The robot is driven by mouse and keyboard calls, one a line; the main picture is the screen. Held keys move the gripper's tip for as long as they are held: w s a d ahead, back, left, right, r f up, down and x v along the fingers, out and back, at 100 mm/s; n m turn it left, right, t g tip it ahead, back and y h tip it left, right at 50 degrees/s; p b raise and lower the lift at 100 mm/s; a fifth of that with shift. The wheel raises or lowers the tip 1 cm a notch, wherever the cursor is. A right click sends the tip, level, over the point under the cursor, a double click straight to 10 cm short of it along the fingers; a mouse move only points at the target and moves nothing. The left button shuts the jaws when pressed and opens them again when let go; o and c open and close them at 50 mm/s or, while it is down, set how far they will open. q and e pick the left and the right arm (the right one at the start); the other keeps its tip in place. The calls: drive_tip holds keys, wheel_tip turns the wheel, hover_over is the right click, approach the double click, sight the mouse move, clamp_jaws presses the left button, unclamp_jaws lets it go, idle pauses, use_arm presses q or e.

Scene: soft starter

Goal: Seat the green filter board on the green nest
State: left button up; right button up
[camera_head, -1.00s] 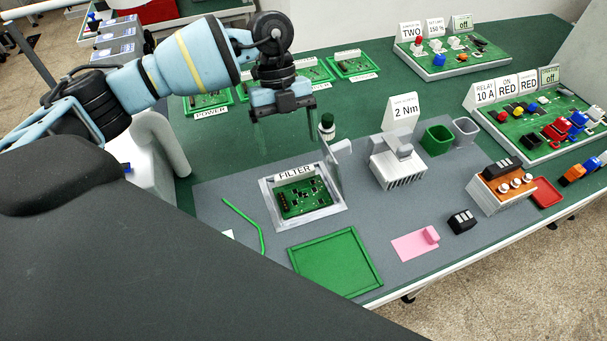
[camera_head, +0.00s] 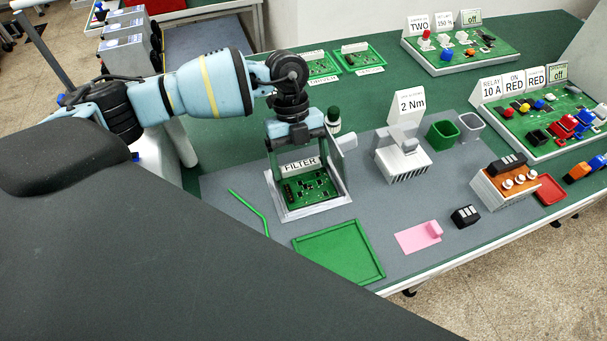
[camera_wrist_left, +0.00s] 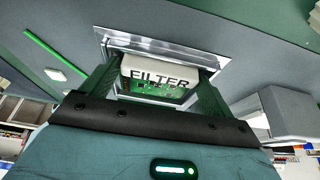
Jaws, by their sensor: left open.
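The green filter board (camera_head: 311,186), with dark parts and a white FILTER label (camera_head: 301,165), lies in a grey square-rimmed holder (camera_head: 313,210). In the left wrist view, the label (camera_wrist_left: 160,80) and part of the board (camera_wrist_left: 150,92) show between my fingers. My left gripper (camera_head: 308,176) is open and points down above the board, its two fingers spread toward opposite sides of it. I cannot tell whether the fingertips touch the board. The green nest (camera_head: 338,252), a flat square tray with a raised rim, is empty in front of the holder. My right gripper is not in view.
A finned grey block (camera_head: 403,163) is to the right. A bent green rod (camera_head: 249,211) lies left. A pink piece (camera_head: 418,237) lies right of the nest.

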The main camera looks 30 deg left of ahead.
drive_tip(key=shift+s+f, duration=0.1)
use_arm(q)
drive_tip(key=c, duration=0.6)
drive_tip(key=shift+c, duration=0.2)
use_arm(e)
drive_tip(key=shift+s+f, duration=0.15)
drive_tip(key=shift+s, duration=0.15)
use_arm(q)
drive_tip(key=shift+r, duration=0.1)
